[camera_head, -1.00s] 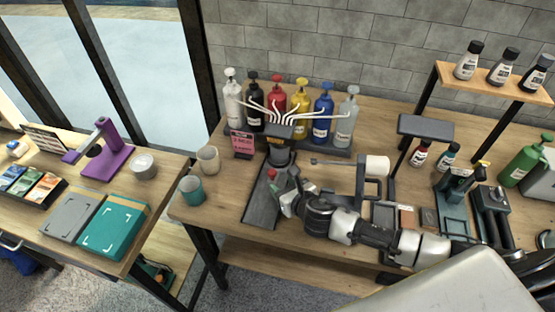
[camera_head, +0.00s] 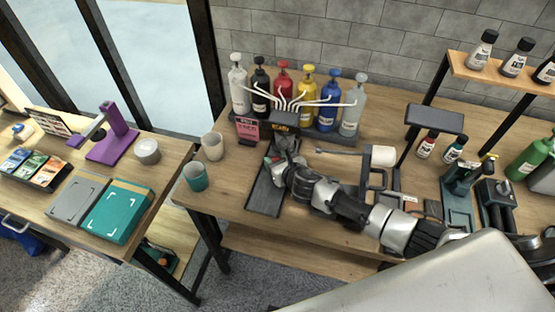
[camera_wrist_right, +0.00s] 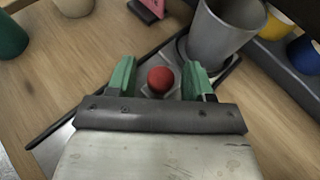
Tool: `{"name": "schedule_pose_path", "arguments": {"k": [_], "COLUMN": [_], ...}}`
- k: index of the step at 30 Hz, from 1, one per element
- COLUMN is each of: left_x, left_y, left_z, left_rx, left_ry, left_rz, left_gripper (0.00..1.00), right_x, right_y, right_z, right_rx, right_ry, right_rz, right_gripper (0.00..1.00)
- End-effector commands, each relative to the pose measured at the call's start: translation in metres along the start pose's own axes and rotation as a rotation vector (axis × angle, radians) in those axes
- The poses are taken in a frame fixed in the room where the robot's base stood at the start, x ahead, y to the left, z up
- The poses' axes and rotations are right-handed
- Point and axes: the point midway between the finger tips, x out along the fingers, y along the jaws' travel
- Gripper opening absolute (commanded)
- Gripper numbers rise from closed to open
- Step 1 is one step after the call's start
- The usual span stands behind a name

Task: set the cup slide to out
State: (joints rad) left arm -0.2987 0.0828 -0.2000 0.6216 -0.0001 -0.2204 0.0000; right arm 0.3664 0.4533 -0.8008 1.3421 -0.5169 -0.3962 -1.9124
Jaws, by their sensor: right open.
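The cup slide (camera_head: 262,197) is a long dark grey tray on the wooden bench, running toward the front edge from under the dispenser head (camera_head: 287,121). A red round knob (camera_wrist_right: 160,80) shows on it in the right wrist view. A grey cup (camera_wrist_right: 228,28) stands at the slide's far end, beyond the knob. My right gripper (camera_wrist_right: 158,76) has green fingertips, apart, one on each side of the knob. Whether they touch it is unclear. In the head view my right gripper (camera_head: 275,165) reaches over the slide and hides part of it. My left gripper is not in view.
Several coloured pump bottles (camera_head: 307,98) stand behind the dispenser with white tubes. A pink sign (camera_head: 247,129), a beige cup (camera_head: 212,146) and a teal cup (camera_head: 196,177) stand left of the slide. A white roller (camera_head: 382,156) stands to the right.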

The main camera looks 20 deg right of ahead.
Motion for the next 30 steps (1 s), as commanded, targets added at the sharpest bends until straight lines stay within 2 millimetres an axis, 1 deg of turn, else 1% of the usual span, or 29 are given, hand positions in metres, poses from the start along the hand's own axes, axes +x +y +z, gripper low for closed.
{"name": "schedule_pose_path", "arguments": {"k": [5,15,23,26,30], "left_x": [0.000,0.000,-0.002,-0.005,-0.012], "left_y": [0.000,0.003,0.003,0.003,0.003], "left_z": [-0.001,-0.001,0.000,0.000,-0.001], "left_rx": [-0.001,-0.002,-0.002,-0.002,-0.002], "left_ry": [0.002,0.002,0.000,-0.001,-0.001], "left_rz": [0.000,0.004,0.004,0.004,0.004], "left_gripper": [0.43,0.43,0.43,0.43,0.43], "right_x": [0.000,0.000,-0.003,-0.009,-0.024], "right_y": [0.000,-0.001,0.002,0.008,0.025], "right_z": [0.000,0.000,-0.001,-0.002,-0.008], "right_rx": [0.000,-0.001,-0.001,-0.001,-0.001], "right_ry": [0.000,0.000,0.001,0.001,0.003], "right_rz": [-0.001,-0.001,-0.001,0.000,0.001], "right_gripper": [0.52,0.00,0.00,0.00,0.00]}}
